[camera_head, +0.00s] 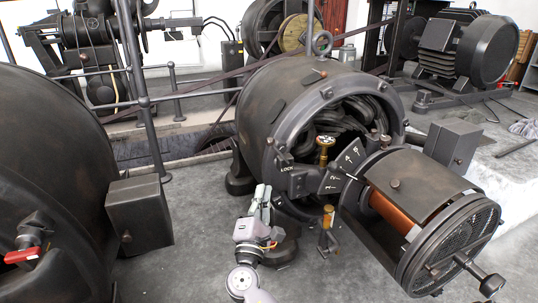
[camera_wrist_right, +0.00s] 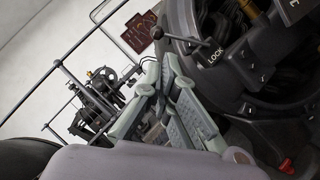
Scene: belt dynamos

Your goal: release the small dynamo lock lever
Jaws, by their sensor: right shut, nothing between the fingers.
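The small dynamo (camera_head: 265,95) stands in the middle of the head view with its round front open. A dark plate with a LOCK mark (camera_head: 288,169) is on the lower left of its rim, beside a numbered dial (camera_head: 345,165). In the right wrist view, a dark lever with a ball end (camera_wrist_right: 157,32) sticks out to the left beside the LOCK mark (camera_wrist_right: 214,56). It seems to be the lock lever. My right gripper (camera_head: 262,193) is shut and empty, just below and left of the plate. Its fingers (camera_wrist_right: 160,92) lie below the lever, apparently apart from it. My left gripper is out of view.
A brass-topped handle (camera_head: 325,141) stands by the dial. A cylinder with copper winding (camera_head: 395,210) juts to the front right. A large dark machine with a red-handled lever (camera_head: 22,255) fills the left. A metal railing (camera_head: 145,102) stands behind. Grey floor shows between the machines.

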